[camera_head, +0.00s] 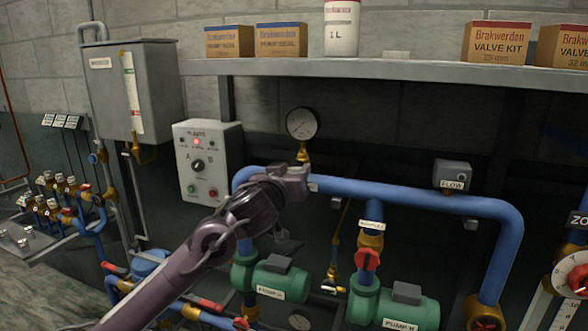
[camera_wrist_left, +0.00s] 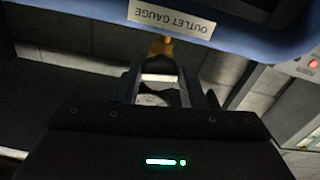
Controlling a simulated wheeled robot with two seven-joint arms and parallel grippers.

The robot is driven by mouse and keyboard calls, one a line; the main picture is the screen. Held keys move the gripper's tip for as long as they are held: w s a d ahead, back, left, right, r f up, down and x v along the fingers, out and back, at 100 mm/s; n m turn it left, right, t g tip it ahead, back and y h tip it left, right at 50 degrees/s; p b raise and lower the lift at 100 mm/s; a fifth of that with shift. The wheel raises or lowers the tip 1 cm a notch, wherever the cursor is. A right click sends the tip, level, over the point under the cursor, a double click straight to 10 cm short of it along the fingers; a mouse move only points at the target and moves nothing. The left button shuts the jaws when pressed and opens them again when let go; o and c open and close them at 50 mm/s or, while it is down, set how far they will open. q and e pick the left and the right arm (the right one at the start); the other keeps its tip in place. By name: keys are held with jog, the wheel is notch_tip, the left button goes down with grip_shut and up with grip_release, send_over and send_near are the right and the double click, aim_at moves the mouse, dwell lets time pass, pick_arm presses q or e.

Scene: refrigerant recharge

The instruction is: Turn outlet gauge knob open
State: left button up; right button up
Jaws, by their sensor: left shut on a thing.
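The round outlet gauge (camera_head: 302,123) stands on a brass stem (camera_head: 303,154) above the blue pipe (camera_head: 400,194). My left gripper (camera_head: 299,172) is at this stem, just below the dial and by the pipe's upper side. It hides the knob in the head view. In the left wrist view, the left gripper (camera_wrist_left: 161,82) has its two fingers on either side of the brass fitting's line, shut on a small part that I take to be the knob; its turn angle is unclear. The "OUTLET GAUGE" label (camera_wrist_left: 172,17) appears upside down on the pipe. My right gripper is not in view.
A grey control box (camera_head: 207,160) is on the wall left of the gauge. A shelf (camera_head: 390,70) with boxes runs above. A red valve handle (camera_head: 367,259), a green pump (camera_head: 405,308) and a flow box (camera_head: 452,174) are to the right.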

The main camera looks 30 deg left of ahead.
pick_arm(q)
jog(key=shift+r+n+p, duration=0.1)
jog(key=shift+n+p, duration=0.3)
jog(key=shift+n, duration=0.9)
jog(key=n+p, duration=0.2)
jog(key=shift+n, duration=0.4)
jog(key=shift+n+p, duration=0.7)
